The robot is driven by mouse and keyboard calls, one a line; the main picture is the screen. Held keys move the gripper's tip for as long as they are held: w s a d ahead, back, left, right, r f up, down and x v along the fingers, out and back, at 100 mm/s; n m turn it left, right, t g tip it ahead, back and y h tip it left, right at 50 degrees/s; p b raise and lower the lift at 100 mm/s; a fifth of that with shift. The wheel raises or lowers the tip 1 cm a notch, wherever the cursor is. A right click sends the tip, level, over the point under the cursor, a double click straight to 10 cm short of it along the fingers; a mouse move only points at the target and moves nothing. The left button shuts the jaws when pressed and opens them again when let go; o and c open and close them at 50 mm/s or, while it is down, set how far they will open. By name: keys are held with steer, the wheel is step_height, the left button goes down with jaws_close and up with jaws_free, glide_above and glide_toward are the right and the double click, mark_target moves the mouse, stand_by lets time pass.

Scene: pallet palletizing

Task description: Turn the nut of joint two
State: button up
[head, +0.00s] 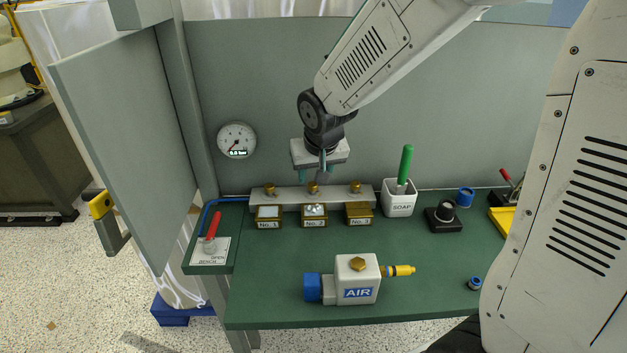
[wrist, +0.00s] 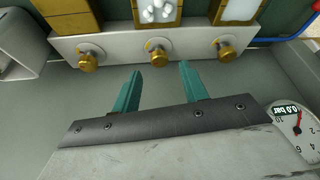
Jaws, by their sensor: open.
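A pale manifold bar (head: 290,198) on the green bench carries three brass nuts, above blocks labelled No.1, No.2 and No.3. The middle nut (head: 314,187), joint two, stands behind the No.2 block (head: 314,222), which has white foam on top. My gripper (head: 320,176) is open and points down just above the middle nut. In the wrist view, the middle nut (wrist: 158,60) shows just beyond and between the teal fingertips (wrist: 160,68). The fingers do not appear closed on it. The other two nuts (wrist: 88,60) (wrist: 222,52) lie to either side.
The gauge (head: 236,140) reads 0.0 bar. A red-handled valve (head: 212,232) is at left. A soap cup (head: 398,200) with a green-handled brush and a black holder (head: 444,216) stand right. An AIR unit (head: 357,280) sits in front. Bench between them is clear.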

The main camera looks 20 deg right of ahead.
mark_target(313, 184)
steer(key=shift+x, duration=1.8)
jaws_close()
steer(key=shift+n, duration=0.4)
steer(key=shift+d+n+y, duration=0.1)
steer(key=shift+n+y, duration=0.4)
steer(key=shift+n, duration=0.65)
steer(key=shift+d+n+y, duration=0.15)
steer(key=shift+n+y, duration=0.35)
steer(key=shift+n, duration=0.65)
steer(key=shift+n+g, duration=0.3)
